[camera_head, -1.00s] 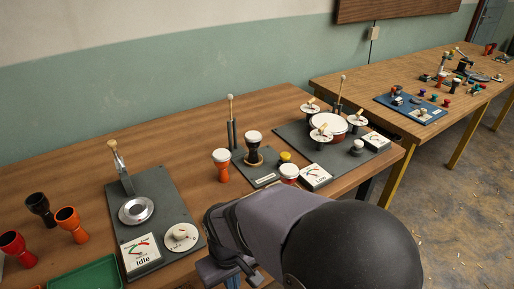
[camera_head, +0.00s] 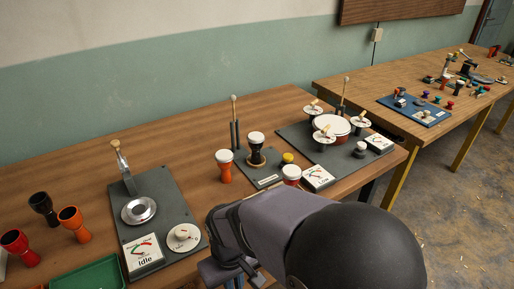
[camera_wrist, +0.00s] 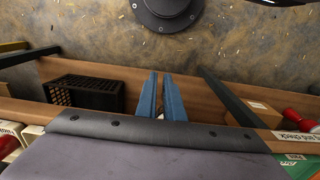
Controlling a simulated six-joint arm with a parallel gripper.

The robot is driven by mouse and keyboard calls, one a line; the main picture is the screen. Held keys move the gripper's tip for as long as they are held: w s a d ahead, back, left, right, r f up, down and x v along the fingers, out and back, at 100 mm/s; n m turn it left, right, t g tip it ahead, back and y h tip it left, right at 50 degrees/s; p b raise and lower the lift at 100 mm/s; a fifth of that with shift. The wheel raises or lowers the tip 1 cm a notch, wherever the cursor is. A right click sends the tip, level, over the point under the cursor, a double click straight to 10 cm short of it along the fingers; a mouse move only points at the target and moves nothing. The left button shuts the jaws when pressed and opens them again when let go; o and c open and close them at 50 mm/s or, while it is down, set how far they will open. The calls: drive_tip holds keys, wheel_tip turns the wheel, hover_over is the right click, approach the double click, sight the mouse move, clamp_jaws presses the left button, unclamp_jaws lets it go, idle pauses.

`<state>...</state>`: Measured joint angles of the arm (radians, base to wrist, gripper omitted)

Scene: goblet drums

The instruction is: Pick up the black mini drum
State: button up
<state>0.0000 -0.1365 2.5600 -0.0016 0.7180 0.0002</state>
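A black mini drum with a white head (camera_head: 256,148) stands upright on a small dark board (camera_head: 262,178) in the middle of the near table in the head view. A second black goblet shape (camera_head: 42,206), with an open top and no white head, stands at the far left. In the wrist view my gripper (camera_wrist: 161,74) shows two blue fingers with a narrow gap between them and nothing held at the tips. In the head view my arm reaches in at the table's front edge, well apart from both black drums, and the fingers are mostly hidden.
An orange drum with a white head (camera_head: 224,165) stands just left of the black one. A red one (camera_head: 291,174), a yellow piece (camera_head: 288,157) and an upright lever (camera_head: 234,120) are close by. A grey press board (camera_head: 160,215) lies left. A black crate (camera_wrist: 85,93) shows in the wrist view.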

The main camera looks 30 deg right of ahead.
sight(257, 141)
drive_tip(key=o, duration=1.4)
